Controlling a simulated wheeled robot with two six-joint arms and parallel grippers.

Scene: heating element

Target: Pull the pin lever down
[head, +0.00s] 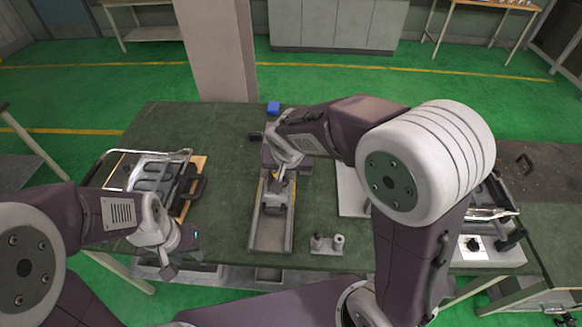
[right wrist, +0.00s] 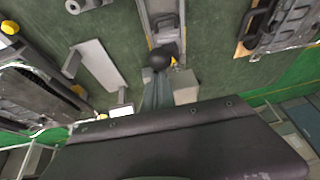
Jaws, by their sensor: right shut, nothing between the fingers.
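A grey metal fixture (head: 270,230) stands on the middle of the green table, long and channel-like. My right gripper (head: 278,178) is over its upper part and hides some of it. In the right wrist view the right gripper (right wrist: 158,92) is shut with nothing between its fingers, and its tips are close to a round black knob (right wrist: 160,58), which looks like the end of the pin lever. Whether the tips touch the knob I cannot tell. My left gripper (head: 172,258) hangs near the table's front left edge, away from the fixture; its finger opening is unclear.
A metal frame device (head: 152,172) with black handles lies on a wooden board at the left. A small grey part with pegs (head: 327,244) stands right of the fixture. Another framed device (head: 490,215) is at the right.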

